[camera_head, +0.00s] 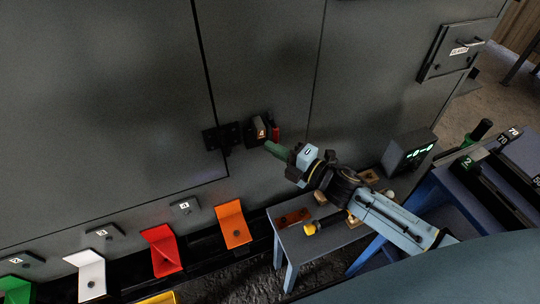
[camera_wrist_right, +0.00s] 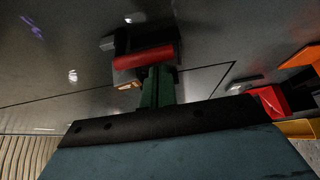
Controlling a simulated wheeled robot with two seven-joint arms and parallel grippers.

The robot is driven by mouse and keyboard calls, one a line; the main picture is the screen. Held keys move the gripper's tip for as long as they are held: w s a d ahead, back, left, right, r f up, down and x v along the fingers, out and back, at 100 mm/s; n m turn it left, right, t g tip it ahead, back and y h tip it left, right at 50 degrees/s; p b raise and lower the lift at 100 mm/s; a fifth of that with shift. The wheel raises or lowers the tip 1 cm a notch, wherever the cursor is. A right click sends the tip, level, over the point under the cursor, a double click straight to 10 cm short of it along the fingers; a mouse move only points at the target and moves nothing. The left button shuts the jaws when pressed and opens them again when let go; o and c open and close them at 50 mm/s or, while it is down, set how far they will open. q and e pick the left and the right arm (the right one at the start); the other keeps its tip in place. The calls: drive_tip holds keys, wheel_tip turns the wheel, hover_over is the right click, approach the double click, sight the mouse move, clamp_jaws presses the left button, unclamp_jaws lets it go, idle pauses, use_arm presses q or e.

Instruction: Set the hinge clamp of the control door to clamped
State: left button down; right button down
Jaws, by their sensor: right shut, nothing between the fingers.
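The control door (camera_head: 110,110) is a large grey panel, and its dark seam runs down beside a black hinge (camera_head: 222,136). Just right of the hinge is the hinge clamp (camera_head: 258,128), a dark block with a small pale label and a red part (camera_head: 276,133). In the right wrist view the clamp shows as a red bar (camera_wrist_right: 145,57) on a dark body. My right gripper (camera_head: 270,147) has green fingers, shut and empty, with the tips close to the clamp; the wrist view (camera_wrist_right: 158,72) shows them at the red bar, contact unclear. My left gripper is out of view.
Several coloured angled plates, including an orange one (camera_head: 233,224) and a red one (camera_head: 162,249), line the panel's foot. A small bench (camera_head: 290,245) with loose parts stands below my right arm. A display box (camera_head: 408,151) is at right.

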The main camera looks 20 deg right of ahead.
drive_tip(key=shift+d, duration=0.2)
idle(0.3)
